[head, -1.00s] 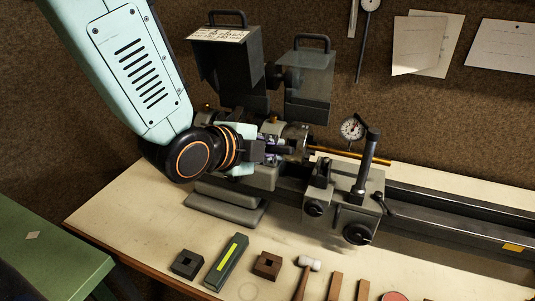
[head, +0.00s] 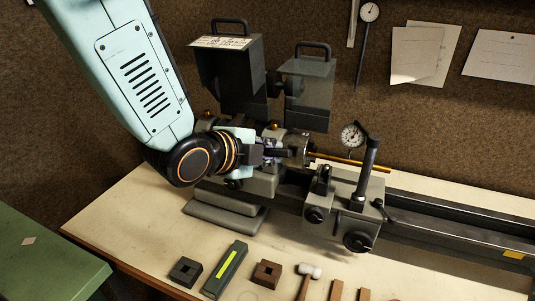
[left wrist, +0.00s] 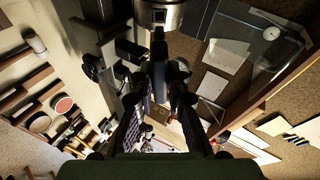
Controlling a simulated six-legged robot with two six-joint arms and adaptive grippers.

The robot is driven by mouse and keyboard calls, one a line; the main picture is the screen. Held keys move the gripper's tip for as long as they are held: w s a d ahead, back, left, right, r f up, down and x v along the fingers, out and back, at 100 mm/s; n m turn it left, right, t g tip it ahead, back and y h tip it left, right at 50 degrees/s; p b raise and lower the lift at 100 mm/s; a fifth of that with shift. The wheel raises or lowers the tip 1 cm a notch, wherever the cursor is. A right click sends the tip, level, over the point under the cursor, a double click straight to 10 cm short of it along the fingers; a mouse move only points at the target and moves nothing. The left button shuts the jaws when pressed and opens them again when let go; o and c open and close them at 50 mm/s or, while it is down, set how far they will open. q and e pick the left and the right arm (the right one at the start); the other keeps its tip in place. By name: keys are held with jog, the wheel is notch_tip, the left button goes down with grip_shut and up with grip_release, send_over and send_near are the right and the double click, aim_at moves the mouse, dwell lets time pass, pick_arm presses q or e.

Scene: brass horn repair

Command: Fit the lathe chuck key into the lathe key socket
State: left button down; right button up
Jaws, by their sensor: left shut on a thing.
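My left gripper (head: 277,153) is at the lathe chuck (head: 297,146), on its left side in the head view. In the left wrist view the fingers of my left gripper (left wrist: 160,95) are closed on the dark lathe chuck key (left wrist: 159,58). The key's tip points up at the metal chuck (left wrist: 175,17). The lathe key socket (left wrist: 159,15) shows as a small dark square in the chuck, just beyond the tip. The tip looks close to the socket and in line with it; I cannot tell whether they touch. In the head view the fingers mostly hide the key. My right gripper is not in view.
Two guards (head: 230,75) with handles stand behind the chuck. A brass rod (head: 350,162), a dial gauge (head: 352,135) and the tailstock (head: 350,205) are to the right. Blocks and a mallet (head: 309,271) lie along the bench front (head: 150,215).

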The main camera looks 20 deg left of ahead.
pick_arm(q)
jog(key=x, duration=0.3)
jog(key=shift+w+a+f+b, duration=0.15)
jog(key=shift+a+b, duration=0.1)
jog(key=shift+b, duration=0.15)
jog(key=shift+w+d, duration=0.1)
jog(key=shift+w, duration=0.15)
jog(key=shift+s, duration=0.15)
jog(key=shift+s+a, duration=0.25)
jog(key=shift+s, duration=0.05)
jog(key=shift+w, duration=0.3)
jog(key=shift+d, duration=0.1)
jog(key=shift+s, duration=0.1)
